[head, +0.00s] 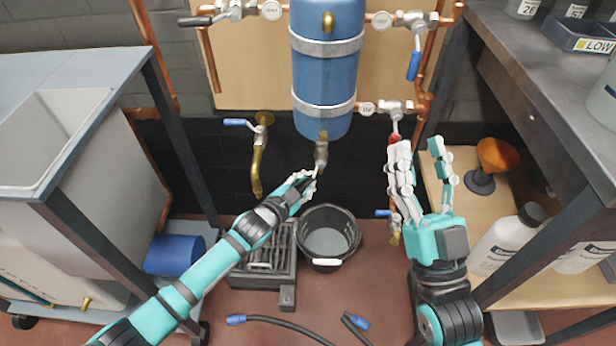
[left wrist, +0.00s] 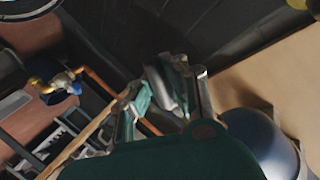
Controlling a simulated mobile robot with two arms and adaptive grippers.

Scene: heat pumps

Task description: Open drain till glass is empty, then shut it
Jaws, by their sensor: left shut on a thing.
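The blue tank (head: 327,80) hangs on the wall with two silver bands. A drain valve (head: 321,150) points down from its bottom. My left gripper (head: 309,180) is at this valve, shut on what looks like its handle, mostly hidden by the fingers. In the left wrist view, a grey piece (left wrist: 159,88) shows between the fingers of the left gripper (left wrist: 165,95). A black bucket (head: 318,262) stands on the floor below, with a greyish inside. My right gripper (head: 421,160) is open and looks empty, near a red valve handle (head: 394,139). I cannot make out a glass.
A grey slatted crate (head: 262,262) is left of the bucket. Another brass tap with a blue handle (head: 238,122) is on the wall at left. A grey sink bench (head: 70,120) stands left; a shelf with white bottles (head: 505,240) and an orange funnel (head: 497,155) stands right. Hoses (head: 275,321) lie in front.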

